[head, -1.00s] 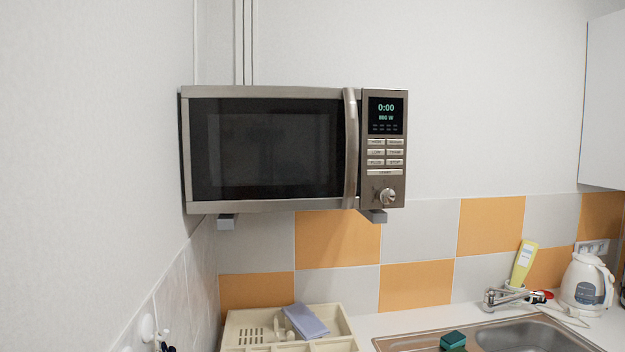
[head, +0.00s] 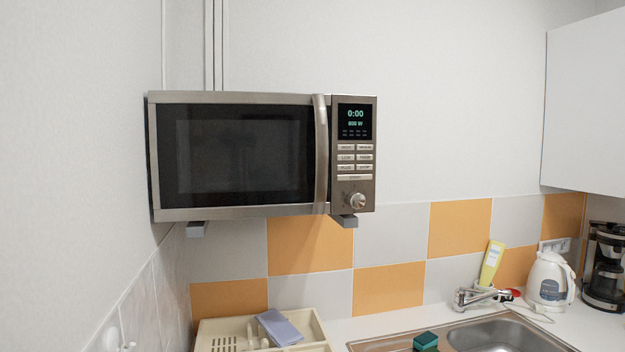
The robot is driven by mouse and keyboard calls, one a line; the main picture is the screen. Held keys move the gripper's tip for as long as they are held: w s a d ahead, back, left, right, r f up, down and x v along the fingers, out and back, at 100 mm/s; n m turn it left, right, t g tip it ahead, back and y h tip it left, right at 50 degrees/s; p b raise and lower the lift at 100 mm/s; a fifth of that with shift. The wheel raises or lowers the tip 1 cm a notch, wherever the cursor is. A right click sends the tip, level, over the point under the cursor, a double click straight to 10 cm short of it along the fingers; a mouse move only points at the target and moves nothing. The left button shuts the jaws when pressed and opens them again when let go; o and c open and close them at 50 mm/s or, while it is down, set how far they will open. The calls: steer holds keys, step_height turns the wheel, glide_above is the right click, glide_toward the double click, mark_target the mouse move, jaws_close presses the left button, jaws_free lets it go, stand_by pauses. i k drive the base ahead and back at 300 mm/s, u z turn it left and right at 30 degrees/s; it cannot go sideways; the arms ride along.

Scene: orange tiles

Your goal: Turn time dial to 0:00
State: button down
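A silver microwave (head: 262,211) with a dark glass door is mounted on wall brackets, its door shut behind a vertical handle (head: 321,155). Its control panel is on the right side. The display (head: 355,121) at the top of the panel reads 0:00, with a smaller power line below it. Rows of buttons sit under the display. The round silver time dial (head: 357,201) is at the bottom of the panel, and nothing touches it. My gripper is not in view.
Below are a cream tray (head: 205,338) holding a bluish cloth (head: 279,327), a sink (head: 510,335) with a faucet (head: 478,297), a green sponge (head: 426,341), a yellow bottle (head: 491,263), a white kettle (head: 549,281) and a coffee maker (head: 605,268). A white cabinet (head: 590,110) hangs at right. The space before the microwave looks clear.

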mark_target(355, 199)
steer(key=u, duration=0.4)
steer(key=k, duration=1.05)
steer(key=z, duration=0.6)
steer(key=i, duration=1.35)
steer(key=u, duration=0.25)
